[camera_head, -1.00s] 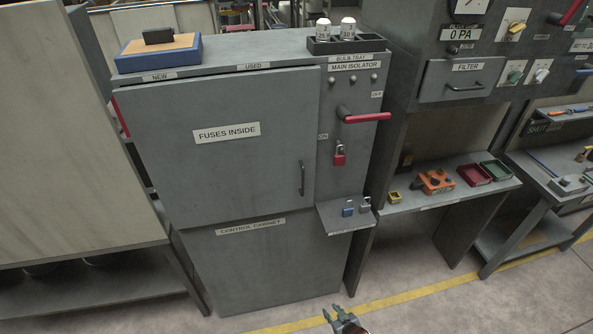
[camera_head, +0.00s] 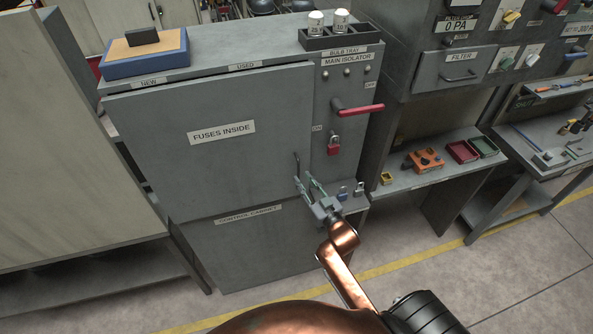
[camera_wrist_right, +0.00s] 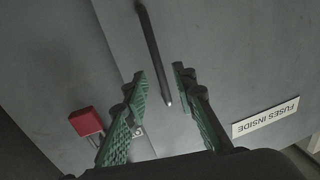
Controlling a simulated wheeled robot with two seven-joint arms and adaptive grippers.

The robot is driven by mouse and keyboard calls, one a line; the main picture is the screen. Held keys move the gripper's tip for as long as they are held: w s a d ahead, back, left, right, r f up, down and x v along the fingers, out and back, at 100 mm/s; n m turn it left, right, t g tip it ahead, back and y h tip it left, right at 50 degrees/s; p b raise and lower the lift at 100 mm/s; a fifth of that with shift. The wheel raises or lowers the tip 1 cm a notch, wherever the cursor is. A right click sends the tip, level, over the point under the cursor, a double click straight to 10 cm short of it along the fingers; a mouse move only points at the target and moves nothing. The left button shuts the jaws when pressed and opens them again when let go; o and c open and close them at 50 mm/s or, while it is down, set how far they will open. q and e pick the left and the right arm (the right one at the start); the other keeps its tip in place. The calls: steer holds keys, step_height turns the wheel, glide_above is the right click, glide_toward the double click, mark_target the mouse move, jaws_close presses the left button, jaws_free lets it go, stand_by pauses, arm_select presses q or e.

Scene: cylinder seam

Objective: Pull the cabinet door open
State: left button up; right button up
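The grey cabinet door (camera_head: 215,140), labelled "FUSES INSIDE", is shut flush on the control cabinet. Its dark vertical handle (camera_head: 297,165) is at the door's right edge. My right gripper (camera_head: 310,183) is at the lower end of the handle in the head view. In the right wrist view the handle (camera_wrist_right: 152,55) ends at the gap between the two green-padded fingers of my right gripper (camera_wrist_right: 165,85). The fingers are apart, and I see no contact with the handle. My left gripper is not in view.
A red padlock (camera_head: 334,146) hangs below the red-handled main isolator (camera_head: 357,109), right of the door. A small shelf with padlocks (camera_head: 351,191) is close to my right gripper.

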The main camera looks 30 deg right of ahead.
mark_target(299, 173)
steer(key=shift+w+d+p, duration=0.15)
steer(key=shift+w+p, duration=0.25)
steer(key=shift+w, duration=1.9)
steer(key=shift+f, duration=0.1)
jaws_close()
